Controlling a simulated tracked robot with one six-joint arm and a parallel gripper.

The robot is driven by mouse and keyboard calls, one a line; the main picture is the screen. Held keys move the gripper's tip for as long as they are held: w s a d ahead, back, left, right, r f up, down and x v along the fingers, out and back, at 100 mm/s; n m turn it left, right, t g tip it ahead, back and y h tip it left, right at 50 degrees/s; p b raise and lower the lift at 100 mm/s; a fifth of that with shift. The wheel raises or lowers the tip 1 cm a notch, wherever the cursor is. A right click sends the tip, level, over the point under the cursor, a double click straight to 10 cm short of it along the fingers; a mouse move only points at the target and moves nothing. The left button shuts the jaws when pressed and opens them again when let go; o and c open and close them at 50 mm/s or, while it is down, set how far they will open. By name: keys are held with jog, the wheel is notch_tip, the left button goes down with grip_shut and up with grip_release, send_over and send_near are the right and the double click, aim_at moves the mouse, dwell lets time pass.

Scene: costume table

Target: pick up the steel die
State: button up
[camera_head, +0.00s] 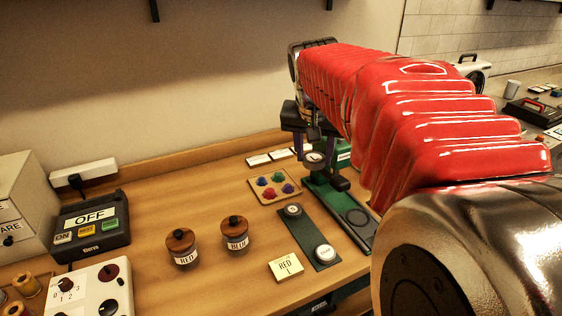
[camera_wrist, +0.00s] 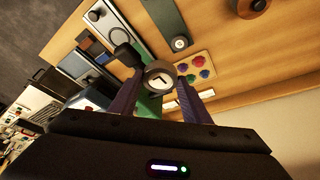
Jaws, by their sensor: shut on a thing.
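My gripper (camera_head: 312,146) hangs at the back of the table, beside the green press (camera_head: 325,192). Its two purple fingers are shut on the steel die (camera_head: 315,158), a round piece with a pale face. In the wrist view the die (camera_wrist: 160,76) sits between the fingertips (camera_wrist: 161,88), with a dark mark on its light face and a dark rim. It looks raised above the table top. The press lies close behind it in the wrist view, and my red-sleeved arm hides part of the press in the head view.
A dark green strip (camera_head: 305,236) bears two round pieces. A switch box marked OFF (camera_head: 92,226) stands left. Bare wood lies between them.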

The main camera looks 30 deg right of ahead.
aim_at(315, 155)
jog(key=shift+r, duration=1.7)
jog(key=shift+f, duration=0.1)
